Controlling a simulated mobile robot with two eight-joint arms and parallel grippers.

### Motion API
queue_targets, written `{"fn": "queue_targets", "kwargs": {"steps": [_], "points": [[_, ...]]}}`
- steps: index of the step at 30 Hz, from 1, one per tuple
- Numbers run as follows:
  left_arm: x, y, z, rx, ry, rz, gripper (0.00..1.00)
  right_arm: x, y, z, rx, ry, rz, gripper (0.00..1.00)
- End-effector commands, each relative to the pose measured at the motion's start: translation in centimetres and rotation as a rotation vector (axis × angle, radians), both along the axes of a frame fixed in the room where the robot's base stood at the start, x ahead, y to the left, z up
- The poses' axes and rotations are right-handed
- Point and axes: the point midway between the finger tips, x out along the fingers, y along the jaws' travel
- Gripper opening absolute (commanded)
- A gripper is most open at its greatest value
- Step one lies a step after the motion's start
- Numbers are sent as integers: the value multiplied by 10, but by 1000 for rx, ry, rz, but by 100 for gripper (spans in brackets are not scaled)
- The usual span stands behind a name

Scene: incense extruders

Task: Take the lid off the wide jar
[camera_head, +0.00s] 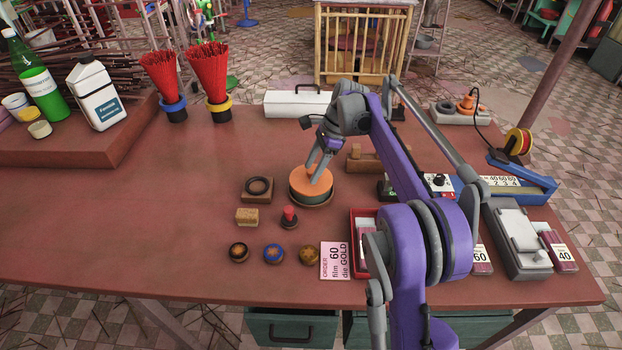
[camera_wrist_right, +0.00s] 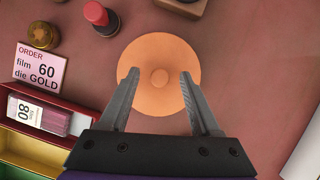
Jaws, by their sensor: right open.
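The wide jar (camera_head: 310,198) stands on the red-brown table, a dark low body on a thin base. Its orange lid (camera_head: 303,182) sits on top. In the right wrist view the lid (camera_wrist_right: 143,58) is a round orange disc with a small central knob (camera_wrist_right: 159,77); the jar body is hidden beneath it. My right gripper (camera_head: 318,178) is over the lid. In the wrist view its open fingers (camera_wrist_right: 160,74) lie on either side of the knob, apart from it. I cannot tell the exact height of the fingertips. My left gripper is not in view.
A red-topped stamp (camera_head: 289,215), a sponge-like block (camera_head: 247,216) and a dark ring on a block (camera_head: 258,187) stand left of the jar. An order card (camera_head: 335,261) and red tray (camera_head: 355,214) lie in front.

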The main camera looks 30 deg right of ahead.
Motion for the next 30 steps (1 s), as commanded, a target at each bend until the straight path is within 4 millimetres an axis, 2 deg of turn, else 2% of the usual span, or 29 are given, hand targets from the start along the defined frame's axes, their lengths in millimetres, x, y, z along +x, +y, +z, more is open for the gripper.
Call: {"fn": "queue_targets", "kwargs": {"steps": [3, 12, 14, 25, 30], "points": [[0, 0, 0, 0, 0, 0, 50, 0, 0, 0, 0, 0, 0, 62], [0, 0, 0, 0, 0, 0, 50, 0, 0, 0, 0, 0, 1, 8], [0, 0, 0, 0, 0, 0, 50, 0, 0, 1, 0, 0, 1, 0], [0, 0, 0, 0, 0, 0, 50, 0, 0, 2, 0, 0, 1, 0], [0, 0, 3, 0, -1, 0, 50, 0, 0, 24, 0, 0, 1, 0]]}}
